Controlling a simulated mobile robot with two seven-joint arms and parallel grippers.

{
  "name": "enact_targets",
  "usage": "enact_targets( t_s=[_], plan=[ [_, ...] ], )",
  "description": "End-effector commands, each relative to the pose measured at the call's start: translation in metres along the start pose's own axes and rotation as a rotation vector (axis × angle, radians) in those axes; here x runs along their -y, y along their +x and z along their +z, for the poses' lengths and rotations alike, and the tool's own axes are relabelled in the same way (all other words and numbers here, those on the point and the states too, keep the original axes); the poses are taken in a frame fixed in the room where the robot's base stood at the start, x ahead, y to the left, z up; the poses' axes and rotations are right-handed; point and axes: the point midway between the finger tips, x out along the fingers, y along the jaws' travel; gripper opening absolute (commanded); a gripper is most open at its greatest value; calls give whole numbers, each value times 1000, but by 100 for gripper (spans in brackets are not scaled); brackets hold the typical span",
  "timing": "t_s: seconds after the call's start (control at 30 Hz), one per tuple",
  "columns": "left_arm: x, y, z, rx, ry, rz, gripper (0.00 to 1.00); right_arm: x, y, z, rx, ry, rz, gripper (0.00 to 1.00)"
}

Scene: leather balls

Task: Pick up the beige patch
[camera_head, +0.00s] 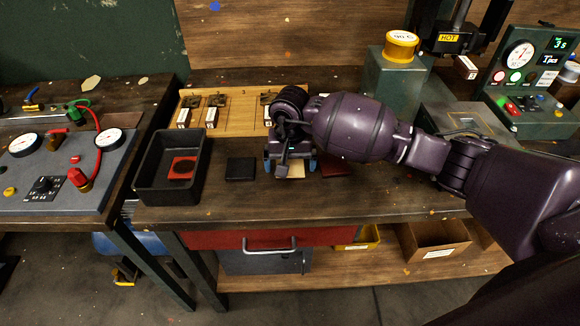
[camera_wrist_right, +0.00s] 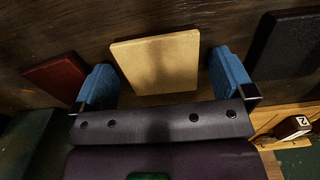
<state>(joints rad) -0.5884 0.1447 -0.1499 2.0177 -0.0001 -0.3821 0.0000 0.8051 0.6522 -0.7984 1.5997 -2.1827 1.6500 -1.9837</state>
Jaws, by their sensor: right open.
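The beige patch (camera_head: 291,172) lies on the workbench under my right gripper (camera_head: 291,165), and my gripper hides part of it in the head view. In the right wrist view the beige patch (camera_wrist_right: 156,62) is a flat square between the two blue fingertips of my right gripper (camera_wrist_right: 162,80). The fingers are open, one on each side of the patch, with small gaps. My left gripper is not in view.
A black patch (camera_head: 240,169) lies left of the beige patch and a dark red patch (camera_head: 333,177) lies right of it. A black tray (camera_head: 147,185) holding a red patch stands further left. A wooden board (camera_head: 235,120) with small labelled stands lies behind.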

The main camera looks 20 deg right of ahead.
Motion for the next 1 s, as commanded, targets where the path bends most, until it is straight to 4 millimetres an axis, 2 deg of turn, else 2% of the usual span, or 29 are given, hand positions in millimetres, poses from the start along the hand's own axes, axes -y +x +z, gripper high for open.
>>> enact_targets(
  t_s=[0.2, 0.53, 0.83, 1.0],
  plan=[
    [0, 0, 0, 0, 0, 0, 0, 0, 0, 0, -1, 0, -1, 100],
    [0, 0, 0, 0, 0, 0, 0, 0, 0, 0, -1, 0, -1, 50],
    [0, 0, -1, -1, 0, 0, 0, 0, -4, -1, -3, 0, -1, 50],
    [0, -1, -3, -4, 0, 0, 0, 0, -25, -1, -6, -2, -2, 50]
  ],
)
